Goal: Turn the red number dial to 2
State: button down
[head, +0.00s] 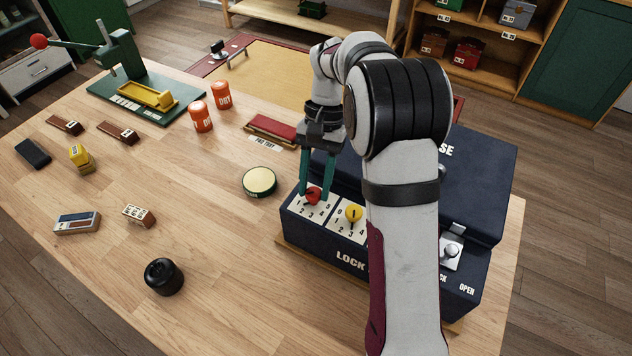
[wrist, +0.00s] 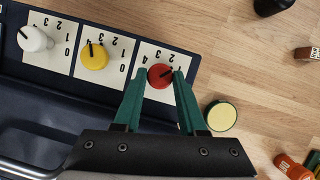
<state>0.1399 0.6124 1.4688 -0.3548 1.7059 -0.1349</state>
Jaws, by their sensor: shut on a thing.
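The red number dial (head: 313,195) sits on a white numbered card at the left end of the dark blue lock box (head: 322,247). My gripper (head: 315,192) reaches down from above, with its two green fingers on either side of the dial. In the wrist view, the fingertips (wrist: 160,75) are shut on the red dial (wrist: 159,80). Its black pointer line points right and slightly up in that picture, close to the right fingertip. The digit it points at is partly hidden, so I cannot read it surely.
A yellow dial (head: 353,213) and a white dial (wrist: 33,39) stand in the same row. A lever knob (head: 451,250) is at the box's right. A round green-rimmed tin (head: 260,181) lies left of the box.

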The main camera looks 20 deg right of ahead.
jog(key=shift+w+a+n+g+h, duration=0.15)
jog(key=shift+n+h, duration=0.3)
jog(key=shift+n, duration=0.6)
jog(key=shift+s+d+n+g+h, duration=0.15)
jog(key=shift+n+h, duration=0.3)
jog(key=shift+n, duration=0.6)
jog(key=shift+w+a, duration=0.1)
jog(key=c, duration=0.5)
grip_release()
jog(key=v, duration=1.2)
